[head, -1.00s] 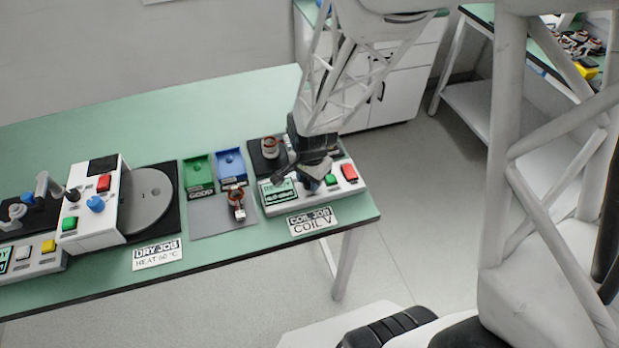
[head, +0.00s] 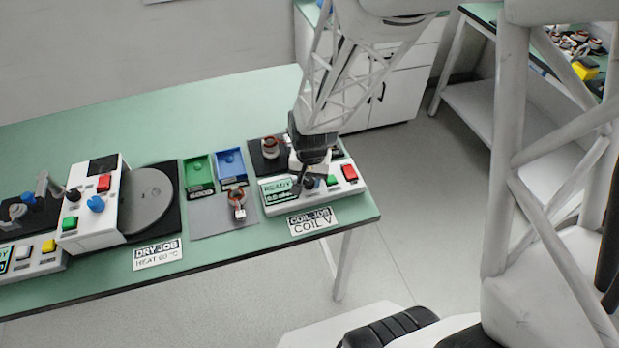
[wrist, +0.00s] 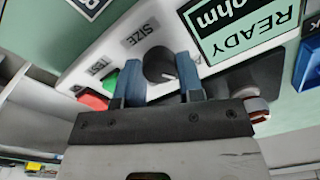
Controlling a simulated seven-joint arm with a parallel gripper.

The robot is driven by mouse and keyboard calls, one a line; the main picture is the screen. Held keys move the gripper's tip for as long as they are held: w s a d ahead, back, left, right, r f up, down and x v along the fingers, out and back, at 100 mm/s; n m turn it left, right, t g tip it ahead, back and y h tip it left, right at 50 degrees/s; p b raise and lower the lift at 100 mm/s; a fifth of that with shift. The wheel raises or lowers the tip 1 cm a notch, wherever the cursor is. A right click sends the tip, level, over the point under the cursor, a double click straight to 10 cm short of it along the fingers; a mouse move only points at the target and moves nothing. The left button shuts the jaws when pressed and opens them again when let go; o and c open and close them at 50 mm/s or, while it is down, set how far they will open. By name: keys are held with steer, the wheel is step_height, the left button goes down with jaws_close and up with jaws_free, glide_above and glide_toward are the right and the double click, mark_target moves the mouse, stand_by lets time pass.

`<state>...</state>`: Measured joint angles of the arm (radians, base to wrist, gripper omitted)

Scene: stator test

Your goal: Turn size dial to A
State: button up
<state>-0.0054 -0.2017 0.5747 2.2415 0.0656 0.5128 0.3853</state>
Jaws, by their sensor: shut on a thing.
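The dark round size dial (wrist: 158,64) sits on the light panel, beside its SIZE label (wrist: 140,32) in the wrist view. My gripper (wrist: 160,70) is shut on the dial, with one blue finger on either side of it. In the head view my gripper (head: 306,182) is down at the front of the test panel (head: 277,209) at the right end of the bench. The dial is mostly hidden there. I cannot make out the letter the dial points to.
The READY display (wrist: 250,28) is next to the dial. A green button (wrist: 95,101) and a red button (head: 349,172) are on the other side. A COIL JOB card (head: 313,221) lies in front. Green (head: 198,170) and blue (head: 231,164) trays and a copper-wound part (head: 237,197) are to the left.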

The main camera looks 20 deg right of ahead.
mark_target(310, 180)
steer(key=shift+n, duration=1.3)
steer(key=o, duration=0.9)
steer(key=shift+r, duration=0.1)
step_height(310, 180, up, 7)
steer(key=shift+d+f, duration=0.1)
steer(key=shift+f, duration=0.05)
steer(key=shift+r, duration=0.45)
